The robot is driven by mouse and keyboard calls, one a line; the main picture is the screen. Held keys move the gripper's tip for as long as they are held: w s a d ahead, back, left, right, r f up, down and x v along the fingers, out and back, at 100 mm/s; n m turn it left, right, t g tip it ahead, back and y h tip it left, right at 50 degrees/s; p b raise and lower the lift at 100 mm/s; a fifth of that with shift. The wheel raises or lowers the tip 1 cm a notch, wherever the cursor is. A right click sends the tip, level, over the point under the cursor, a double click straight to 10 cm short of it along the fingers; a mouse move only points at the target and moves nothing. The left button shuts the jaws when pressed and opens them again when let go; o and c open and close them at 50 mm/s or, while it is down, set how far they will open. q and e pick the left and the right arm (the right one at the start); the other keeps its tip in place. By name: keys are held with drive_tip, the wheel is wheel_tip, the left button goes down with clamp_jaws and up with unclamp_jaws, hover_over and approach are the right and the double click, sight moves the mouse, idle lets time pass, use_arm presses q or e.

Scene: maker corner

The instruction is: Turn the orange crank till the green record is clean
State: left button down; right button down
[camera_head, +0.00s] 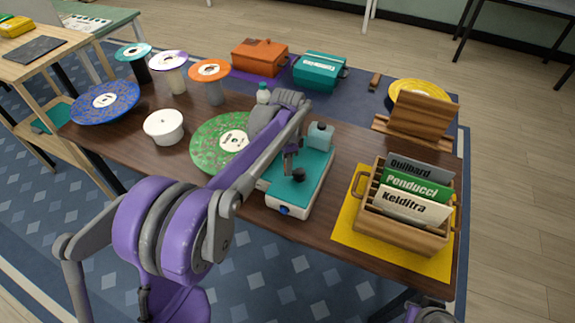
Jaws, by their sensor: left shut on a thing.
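The green record (208,146) lies flat on the table, left of centre, with a white label and brownish specks over its green. My left arm covers its right edge. My left gripper (290,158) is right of the record, by a teal-topped white device (313,180) with a black knob (299,175). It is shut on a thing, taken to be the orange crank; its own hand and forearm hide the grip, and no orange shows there. My right gripper is out of view; only a bit of my right arm shows at the bottom right.
A blue record (105,101), a white pot (164,127) and several record stands are at left. Orange (259,57) and teal (320,70) boxes stand behind. A wooden record crate (400,232) on a yellow mat (352,235) and a wooden stand (420,117) fill the right.

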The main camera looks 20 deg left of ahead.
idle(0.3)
use_arm(q)
drive_tip(key=c, duration=0.8)
unclamp_jaws()
drive_tip(key=shift+o, duration=0.2)
drive_tip(key=shift+r, duration=0.15)
wheel_tip(320, 180, up, 11)
drive_tip(key=shift+f+p, duration=0.2)
drive_tip(key=shift+p, duration=0.2)
